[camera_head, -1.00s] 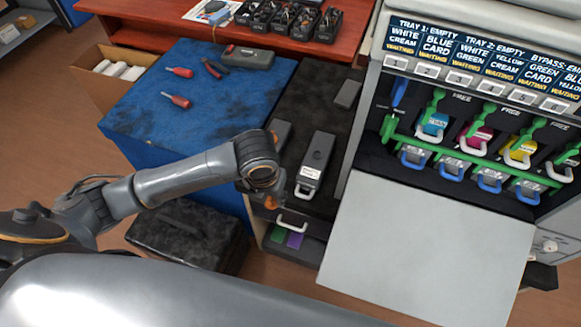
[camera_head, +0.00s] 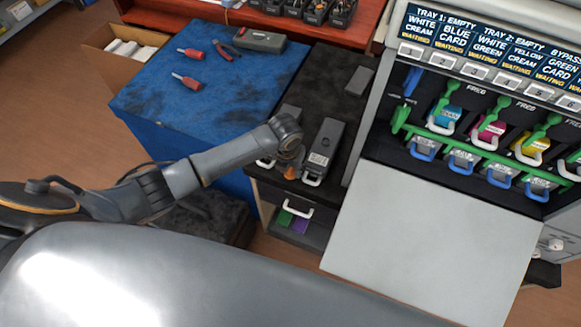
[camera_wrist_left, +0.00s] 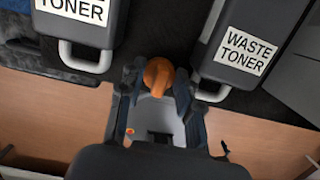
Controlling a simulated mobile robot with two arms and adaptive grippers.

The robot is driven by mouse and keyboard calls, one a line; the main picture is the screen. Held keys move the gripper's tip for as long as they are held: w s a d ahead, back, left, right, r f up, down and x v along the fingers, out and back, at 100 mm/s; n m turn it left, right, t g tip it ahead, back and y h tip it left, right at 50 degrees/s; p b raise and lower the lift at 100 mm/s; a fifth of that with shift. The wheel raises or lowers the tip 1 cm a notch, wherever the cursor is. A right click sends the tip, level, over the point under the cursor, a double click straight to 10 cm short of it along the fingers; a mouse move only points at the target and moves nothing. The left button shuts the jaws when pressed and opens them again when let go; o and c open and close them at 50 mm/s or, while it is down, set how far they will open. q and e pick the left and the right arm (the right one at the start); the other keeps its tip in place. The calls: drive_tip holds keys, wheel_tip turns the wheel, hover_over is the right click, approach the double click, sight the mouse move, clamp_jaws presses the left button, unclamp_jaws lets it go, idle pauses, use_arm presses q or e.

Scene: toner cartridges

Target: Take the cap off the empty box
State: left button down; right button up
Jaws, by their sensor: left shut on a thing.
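Two dark grey waste toner boxes lie on the black counter top. One box (camera_head: 323,146) is right of my left gripper, with a white handle at its near end. The other box (camera_head: 291,110) is partly hidden behind my wrist. In the left wrist view, the right box (camera_wrist_left: 252,42) and the left box (camera_wrist_left: 82,14) show labels and white handles. My left gripper (camera_wrist_left: 157,88) is shut on an orange cap (camera_wrist_left: 158,75), between the two handles near the counter's front edge. The cap also shows in the head view (camera_head: 290,172). My right gripper is out of view.
A printer with several toner cartridges and an open white door (camera_head: 425,225) stands at the right. The blue table (camera_head: 190,110) at the left holds red screwdrivers, pliers and a grey case (camera_head: 259,42).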

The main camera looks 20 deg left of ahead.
sight(288, 177)
use_arm(q)
drive_tip(key=shift+f, duration=0.2)
drive_tip(key=c, duration=1.2)
unclamp_jaws()
drive_tip(key=shift+r, duration=0.1)
drive_tip(key=r, duration=0.4)
drive_tip(key=s+r, duration=0.1)
drive_tip(key=r, duration=0.3)
drive_tip(key=s+r, duration=0.1)
drive_tip(key=r, duration=0.3)
drive_tip(key=shift+r, duration=0.1)
